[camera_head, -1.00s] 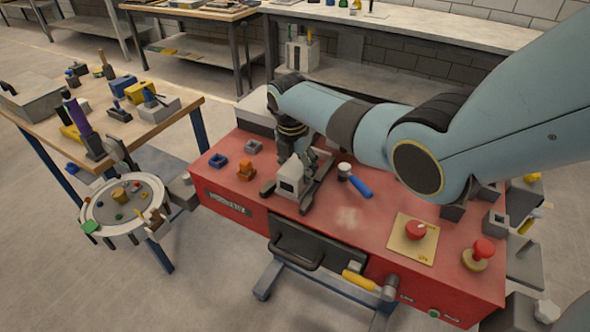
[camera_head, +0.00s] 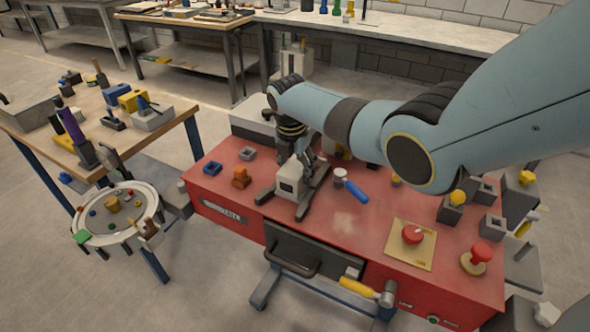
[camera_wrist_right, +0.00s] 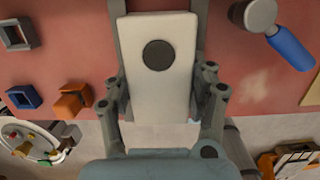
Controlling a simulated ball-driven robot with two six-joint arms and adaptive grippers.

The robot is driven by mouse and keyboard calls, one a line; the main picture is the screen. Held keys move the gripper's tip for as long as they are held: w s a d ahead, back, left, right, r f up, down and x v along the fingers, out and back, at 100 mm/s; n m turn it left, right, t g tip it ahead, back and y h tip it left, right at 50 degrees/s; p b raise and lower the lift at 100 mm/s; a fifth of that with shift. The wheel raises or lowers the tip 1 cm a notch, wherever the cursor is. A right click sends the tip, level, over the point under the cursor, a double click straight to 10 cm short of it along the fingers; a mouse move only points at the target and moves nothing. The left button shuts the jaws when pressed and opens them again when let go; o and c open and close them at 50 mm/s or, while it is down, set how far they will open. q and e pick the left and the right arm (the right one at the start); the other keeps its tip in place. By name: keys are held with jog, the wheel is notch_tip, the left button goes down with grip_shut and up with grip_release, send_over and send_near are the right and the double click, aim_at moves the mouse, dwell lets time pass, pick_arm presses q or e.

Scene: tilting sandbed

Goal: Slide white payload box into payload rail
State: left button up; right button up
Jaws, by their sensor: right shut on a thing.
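The white payload box (camera_head: 289,182) stands on the red bench top among the grey bars of the payload rail (camera_head: 312,197). My right gripper (camera_head: 303,160) is behind the box, its fingers mostly hidden by the box and arm. In the right wrist view the box (camera_wrist_right: 158,90) shows a dark round spot, and my right gripper's fingers (camera_wrist_right: 162,98) close on its two sides. Grey rail bars (camera_wrist_right: 117,12) run along both sides of the box's far end. How deep the box sits between them is hard to tell. My left gripper is not in view.
An orange block (camera_head: 240,178) and a blue square ring (camera_head: 212,169) lie left of the rail. A blue-handled tool (camera_head: 352,190) lies close on its right. A red knob on a yellow plate (camera_head: 412,236) is further right. A round tray (camera_head: 118,230) stands off the bench's left end.

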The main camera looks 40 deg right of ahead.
jog(key=shift+w+d+b, duration=0.3)
jog(key=shift+d, duration=0.3)
jog(key=shift+w+d+b, duration=0.25)
jog(key=shift+d, duration=0.3)
jog(key=shift+d, duration=0.1)
jog(key=shift+w+d+b, duration=0.3)
jog(key=shift+d+b, duration=0.2)
jog(key=shift+d, duration=0.15)
jog(key=o, duration=1.7)
jog(key=shift+c, duration=0.2)
jog(key=shift+o, duration=0.3)
jog(key=shift+s, duration=0.1)
jog(key=shift+o, duration=1.4)
jog(key=shift+r, duration=0.1)
